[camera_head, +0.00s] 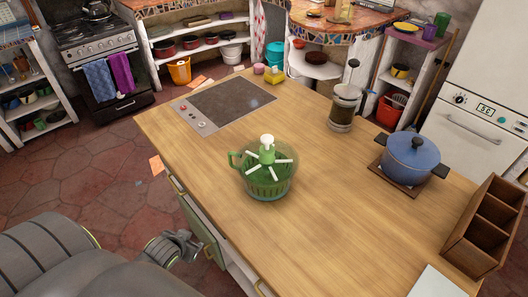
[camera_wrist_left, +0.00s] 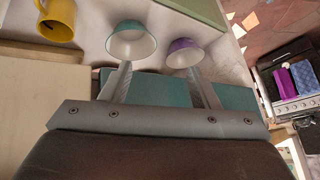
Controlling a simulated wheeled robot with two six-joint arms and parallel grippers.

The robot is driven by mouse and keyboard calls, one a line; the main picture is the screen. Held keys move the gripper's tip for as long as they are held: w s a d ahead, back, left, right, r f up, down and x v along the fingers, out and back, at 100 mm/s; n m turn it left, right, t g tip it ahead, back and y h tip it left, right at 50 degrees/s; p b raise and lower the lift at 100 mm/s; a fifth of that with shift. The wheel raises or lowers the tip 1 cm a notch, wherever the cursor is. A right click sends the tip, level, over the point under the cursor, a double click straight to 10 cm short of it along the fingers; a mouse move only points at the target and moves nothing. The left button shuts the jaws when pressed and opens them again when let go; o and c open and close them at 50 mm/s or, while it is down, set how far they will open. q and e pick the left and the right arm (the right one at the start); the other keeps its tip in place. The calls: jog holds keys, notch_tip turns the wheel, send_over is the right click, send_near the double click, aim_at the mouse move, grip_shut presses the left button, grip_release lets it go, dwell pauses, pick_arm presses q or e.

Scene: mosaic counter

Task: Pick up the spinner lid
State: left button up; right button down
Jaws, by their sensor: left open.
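The salad spinner (camera_head: 265,186) is a green see-through bowl with a side handle, standing upright on the wooden counter. Its spinner lid (camera_head: 267,158) sits on top, with white spokes and a green hub under a white knob. My left gripper (camera_head: 188,243) is below and left of the spinner, beside the counter's left edge and well apart from the lid. In the left wrist view its two fingers (camera_wrist_left: 160,76) are spread with nothing held between them. The spinner does not show in that view. My right gripper is not in view.
A hob (camera_head: 232,100), a glass press (camera_head: 345,105), a blue pot (camera_head: 410,158) and a wooden rack (camera_head: 485,225) stand on the counter (camera_head: 320,215). The wrist view shows a teal bowl (camera_wrist_left: 132,42), purple bowl (camera_wrist_left: 185,55) and yellow mug (camera_wrist_left: 58,20). Counter around the spinner is clear.

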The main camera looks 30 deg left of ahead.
pick_arm(q)
jog(key=w+d+r+m+t+h+p, duration=0.1)
jog(key=w+d+r+m+t+h, duration=0.15)
jog(key=r, duration=0.95)
jog(key=w+d+r+m+t+h+p, duration=0.1)
jog(key=w+d+r+t+h, duration=0.15)
jog(key=r, duration=0.95)
jog(key=w+d+r+m+t+h+p, duration=0.1)
jog(key=w+d+r+h+p, duration=0.15)
jog(key=r, duration=0.95)
jog(key=b, duration=0.5)
send_near(262, 142)
jog(key=shift+x, duration=3.2)
jog(key=shift+w+d+f, duration=0.1)
jog(key=shift+w+f, duration=0.05)
jog(key=shift+w, duration=0.2)
jog(key=p+x, duration=0.1)
jog(key=x, duration=0.2)
jog(key=shift+w+d, duration=0.2)
jog(key=shift+w, duration=0.15)
jog(key=shift+w+d+f, duration=0.1)
jog(key=shift+w+f, duration=0.1)
jog(key=shift+w, duration=0.05)
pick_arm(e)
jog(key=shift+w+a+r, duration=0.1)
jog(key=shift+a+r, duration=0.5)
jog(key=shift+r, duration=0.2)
